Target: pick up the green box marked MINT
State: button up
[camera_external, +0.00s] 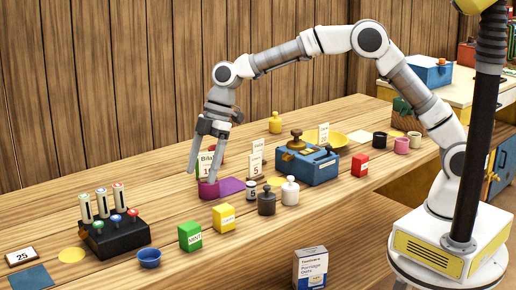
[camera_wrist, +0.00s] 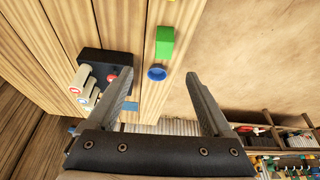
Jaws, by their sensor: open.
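The green box (camera_external: 190,237) with a white label stands upright near the front edge of the wooden counter, between a small blue bowl (camera_external: 149,258) and a yellow box (camera_external: 223,217). In the wrist view the green box (camera_wrist: 165,42) lies beyond my fingertips near the top, with the blue bowl (camera_wrist: 156,73) closer, between the two fingers.
A black stand (camera_external: 116,238) with several upright tubes is left of the bowl. Dark (camera_external: 267,203) and white (camera_external: 290,191) weights, a blue balance (camera_external: 307,166) and a red box (camera_external: 360,165) stand to the right.

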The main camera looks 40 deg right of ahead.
aim_at(187, 225)
jog(key=x, duration=0.8)
jog(key=b+x, duration=0.1)
jog(key=x, duration=0.3)
jog(key=shift+s+a+f, duration=0.1)
jog(key=shift+a, duration=0.25)
jog(key=shift+s+x, duration=0.15)
jog(key=shift+x, duration=1.25)
jog(key=shift+s+x, duration=0.15)
jog(key=shift+x, duration=1.2)
jog(key=shift+d, duration=0.15)
grip_shut()
